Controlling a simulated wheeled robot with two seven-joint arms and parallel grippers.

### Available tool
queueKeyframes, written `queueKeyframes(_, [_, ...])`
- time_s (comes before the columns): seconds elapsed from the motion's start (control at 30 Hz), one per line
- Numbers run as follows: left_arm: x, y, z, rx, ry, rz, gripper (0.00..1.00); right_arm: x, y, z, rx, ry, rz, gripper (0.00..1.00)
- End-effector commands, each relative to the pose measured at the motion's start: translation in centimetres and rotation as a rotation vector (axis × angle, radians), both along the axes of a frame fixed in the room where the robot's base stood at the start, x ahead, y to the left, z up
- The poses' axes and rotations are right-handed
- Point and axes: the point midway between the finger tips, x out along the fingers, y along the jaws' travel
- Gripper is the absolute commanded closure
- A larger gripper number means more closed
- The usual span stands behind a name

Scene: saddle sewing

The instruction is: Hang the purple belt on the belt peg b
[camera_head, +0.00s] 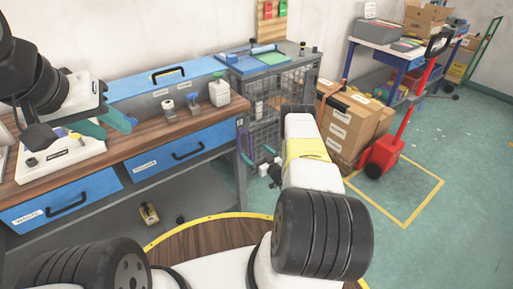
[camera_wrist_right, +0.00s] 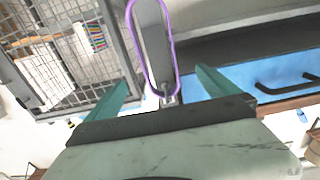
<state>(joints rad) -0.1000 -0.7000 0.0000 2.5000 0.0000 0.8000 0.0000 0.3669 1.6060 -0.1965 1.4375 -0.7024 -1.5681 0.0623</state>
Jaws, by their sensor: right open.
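The purple belt (camera_head: 240,148) is a thin closed loop at the right end of the wooden workbench in the head view. In the right wrist view the purple belt (camera_wrist_right: 174,52) runs lengthwise between the fingers, with one end by a small metal peg (camera_wrist_right: 168,99); I cannot tell which peg this is. My right gripper (camera_head: 254,164) is open near the belt, its teal fingers apart in the wrist view (camera_wrist_right: 163,80), not closed on it. My left gripper (camera_head: 118,131) is over the left part of the bench, its teal fingers apart and empty.
A wire-mesh cabinet (camera_head: 285,98) stands just right of the belt. Cardboard boxes (camera_head: 352,125) and a red pallet jack (camera_head: 384,152) are further right. The bench has blue drawers (camera_head: 180,152), a white bottle (camera_head: 219,92) and a long blue case (camera_head: 160,82).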

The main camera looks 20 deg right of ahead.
Motion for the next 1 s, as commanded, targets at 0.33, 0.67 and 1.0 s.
queueKeyframes(0.33, [0.0,0.0,0.0,0.0,0.0,0.0,0.64,-1.0,-0.4,0.0,0.0,0.001,-0.001,0.0])
queueKeyframes(0.67, [0.0,0.0,0.0,0.0,0.0,0.0,0.64,-1.9,-0.7,0.0,0.0,0.0,0.0,0.0])
queueKeyframes(1.0, [0.0,0.0,0.0,0.0,0.0,0.0,0.64,-2.9,-1.1,0.0,-0.001,0.0,-0.001,0.0])
